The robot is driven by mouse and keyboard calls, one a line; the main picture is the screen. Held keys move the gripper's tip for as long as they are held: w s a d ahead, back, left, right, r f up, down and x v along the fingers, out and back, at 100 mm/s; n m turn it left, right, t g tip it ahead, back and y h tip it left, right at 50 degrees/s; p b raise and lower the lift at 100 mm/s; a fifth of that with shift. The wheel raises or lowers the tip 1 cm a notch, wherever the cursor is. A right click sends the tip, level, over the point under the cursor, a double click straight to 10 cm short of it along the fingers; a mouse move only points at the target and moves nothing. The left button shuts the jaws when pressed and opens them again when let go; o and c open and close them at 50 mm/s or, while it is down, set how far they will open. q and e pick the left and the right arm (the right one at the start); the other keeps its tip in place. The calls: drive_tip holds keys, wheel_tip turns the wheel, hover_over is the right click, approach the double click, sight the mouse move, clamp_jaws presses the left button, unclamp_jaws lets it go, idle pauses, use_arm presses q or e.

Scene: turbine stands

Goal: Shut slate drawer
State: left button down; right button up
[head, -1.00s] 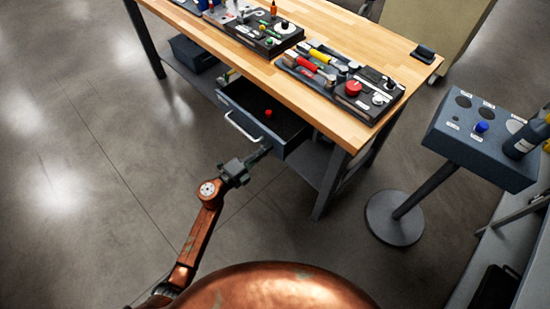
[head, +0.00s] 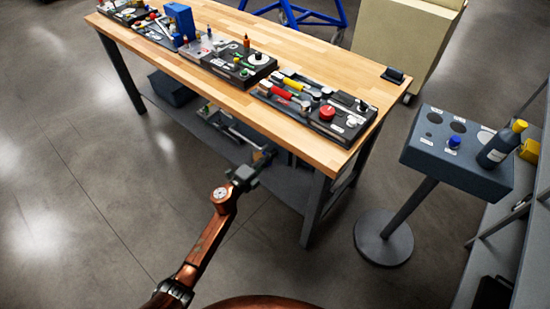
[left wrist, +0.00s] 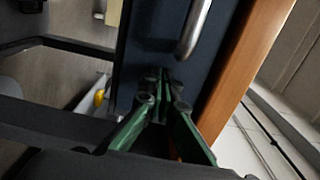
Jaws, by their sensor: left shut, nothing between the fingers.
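The slate drawer's dark front (left wrist: 150,35) fills the middle of the left wrist view, with its curved metal handle (left wrist: 196,28) beside the wooden tabletop edge. In the head view the drawer is under the workbench (head: 215,85) and its inside is hidden by the top; a pale handle bar (head: 240,136) shows just below the bench edge. My left gripper (head: 267,154) is shut and empty at the drawer front. In the left wrist view its green fingers (left wrist: 163,82) are together against or very close to the front; contact is unclear. My right gripper is out of view.
Trays of tools (head: 315,105) lie along the bench top. A lower shelf and a bench leg (head: 314,210) are near my left arm. A slate pedestal stand (head: 455,165) with a bottle stands to the right. Open floor lies left of the arm.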

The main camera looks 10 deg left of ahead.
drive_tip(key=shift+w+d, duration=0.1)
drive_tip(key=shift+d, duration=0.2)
use_arm(q)
drive_tip(key=shift+s, duration=0.1)
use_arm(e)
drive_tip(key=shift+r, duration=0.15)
use_arm(q)
drive_tip(key=p+v, duration=0.2)
drive_tip(key=v, duration=1.1)
drive_tip(key=shift+s+a+p, duration=0.3)
drive_tip(key=shift+a+p, duration=0.05)
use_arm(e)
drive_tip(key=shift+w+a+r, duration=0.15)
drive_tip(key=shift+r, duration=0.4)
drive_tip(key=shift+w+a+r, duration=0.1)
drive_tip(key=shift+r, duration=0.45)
use_arm(q)
drive_tip(key=shift+f, duration=0.1)
